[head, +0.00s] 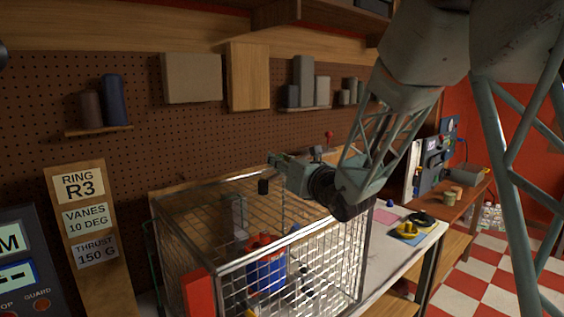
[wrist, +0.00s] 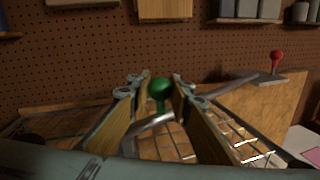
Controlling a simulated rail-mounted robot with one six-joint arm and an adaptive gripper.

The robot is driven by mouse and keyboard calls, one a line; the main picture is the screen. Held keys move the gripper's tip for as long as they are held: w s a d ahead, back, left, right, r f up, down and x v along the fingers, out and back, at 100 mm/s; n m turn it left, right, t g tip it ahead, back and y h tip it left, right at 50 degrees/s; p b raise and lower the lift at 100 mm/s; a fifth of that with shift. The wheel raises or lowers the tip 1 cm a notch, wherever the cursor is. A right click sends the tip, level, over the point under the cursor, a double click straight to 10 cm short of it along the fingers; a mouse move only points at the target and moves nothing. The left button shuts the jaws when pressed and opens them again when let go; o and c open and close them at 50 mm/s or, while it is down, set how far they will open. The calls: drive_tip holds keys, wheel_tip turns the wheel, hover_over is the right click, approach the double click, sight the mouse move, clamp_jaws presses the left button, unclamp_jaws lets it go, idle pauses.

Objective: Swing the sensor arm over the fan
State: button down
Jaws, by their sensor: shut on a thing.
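My gripper (head: 280,163) is above the wire cage (head: 215,268) in the head view. In the wrist view, its two fingers (wrist: 160,96) are closed around a green knob (wrist: 160,88). A grey bar (wrist: 225,88), seemingly the sensor arm, runs from below the knob up to the right. A small black block (head: 263,186) hangs just below the gripper tips in the head view; it may be the sensor. Inside the cage is a blue and red body (head: 266,270); I cannot tell whether it is the fan, as mesh partly hides it.
A red-knobbed lever (wrist: 276,60) stands right of the gripper, behind the cage. A pegboard (head: 190,130) with shelves closes off the back. A sign board (head: 85,220) stands left. A bench (head: 400,250) with a yellow-and-black part (head: 408,230) lies right of the cage.

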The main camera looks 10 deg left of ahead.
drive_tip(key=shift+a+r, duration=0.15)
drive_tip(key=shift+a, duration=0.05)
drive_tip(key=c, duration=2.6)
unclamp_jaws()
drive_tip(key=shift+a, duration=0.1)
drive_tip(key=shift+c, duration=0.2)
drive_tip(key=shift+o, duration=1.2)
drive_tip(key=shift+a, duration=0.15)
drive_tip(key=shift+d, duration=0.25)
drive_tip(key=shift+v, duration=0.85)
drive_tip(key=v, duration=1)
